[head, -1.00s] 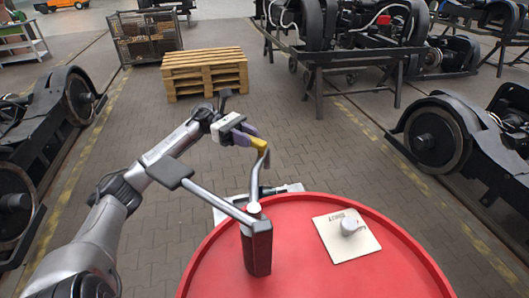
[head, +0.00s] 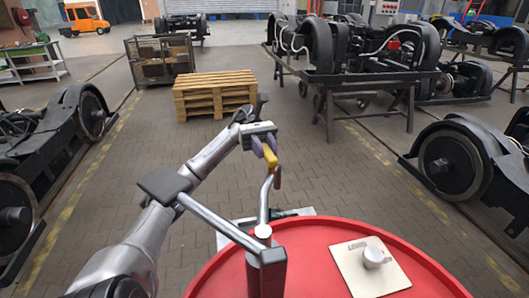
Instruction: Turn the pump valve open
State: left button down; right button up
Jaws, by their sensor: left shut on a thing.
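The hand pump (head: 266,268) stands on the red drum (head: 330,236), with a bent grey pipe (head: 264,200) rising behind it. At the top of the pipe is the yellow pump valve lever (head: 270,157), slanting down to the right. My left gripper (head: 264,145) reaches in from the left and its purple fingers are shut on the upper end of this lever. The fingers partly hide the lever. The pump's long handle with a dark pad (head: 164,185) slants up to the left, in front of my left arm. My right gripper is not in view.
A cream board (head: 371,268) with a small white cup-like piece (head: 373,256) lies on the drum's right side. A wooden pallet (head: 215,95) and a wire crate (head: 160,60) stand behind. Bogies flank the paved aisle, whose middle is clear.

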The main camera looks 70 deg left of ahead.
pick_arm(q)
jog(key=shift+w+m+g, duration=0.2)
jog(key=shift+m+g, duration=0.3)
jog(key=shift+g, duration=0.6)
jog(key=c, duration=0.9)
grip_release()
